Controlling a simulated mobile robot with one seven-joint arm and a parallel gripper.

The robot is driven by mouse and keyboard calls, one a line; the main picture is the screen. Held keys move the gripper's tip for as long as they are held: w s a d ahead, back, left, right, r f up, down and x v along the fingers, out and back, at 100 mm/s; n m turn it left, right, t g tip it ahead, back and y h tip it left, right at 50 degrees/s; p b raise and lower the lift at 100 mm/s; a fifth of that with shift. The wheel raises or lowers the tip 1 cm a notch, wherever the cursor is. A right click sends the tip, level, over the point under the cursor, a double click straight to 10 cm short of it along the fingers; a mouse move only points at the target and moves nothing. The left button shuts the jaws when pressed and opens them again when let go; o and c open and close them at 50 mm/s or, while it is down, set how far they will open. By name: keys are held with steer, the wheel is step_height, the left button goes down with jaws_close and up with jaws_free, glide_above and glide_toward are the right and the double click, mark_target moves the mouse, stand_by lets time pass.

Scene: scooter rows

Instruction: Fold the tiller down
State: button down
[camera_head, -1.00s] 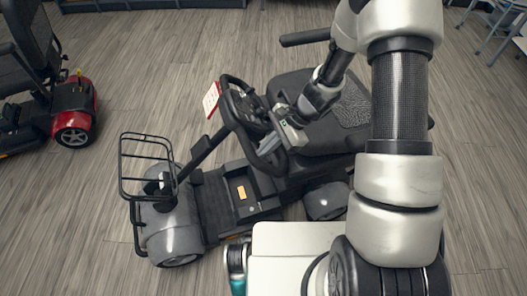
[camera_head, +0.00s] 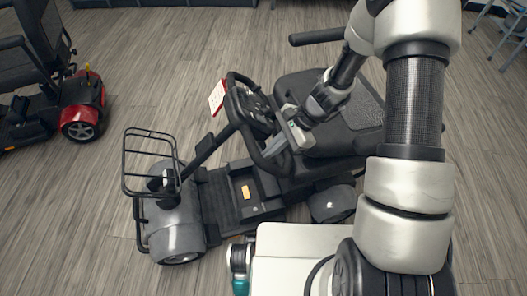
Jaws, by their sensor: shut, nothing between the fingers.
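A grey scooter (camera_head: 178,222) stands in front of me, its front with a wire basket (camera_head: 150,165) at the left. Its tiller (camera_head: 205,149) slants up from the front end towards the seat (camera_head: 345,115). The tiller ends in a black loop handlebar (camera_head: 235,100) with a console (camera_head: 255,108) and a red-edged white tag (camera_head: 217,97). My gripper (camera_head: 281,146) is shut and empty, its fingers at the near right part of the handlebar loop. I cannot tell whether they touch it. My arm hides part of the seat and the scooter's rear.
A red and black scooter (camera_head: 82,112) stands at the far left. An armrest (camera_head: 318,37) sticks out beyond the seat, near my arm. Blue-framed chairs (camera_head: 510,35) stand at the far right. The wooden floor (camera_head: 180,70) between the scooters is clear.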

steer(key=p+v, duration=0.2)
steer(key=v, duration=0.8)
steer(key=shift+a+r, duration=0.25)
steer(key=shift+a, duration=0.05)
steer(key=shift+s, duration=0.1)
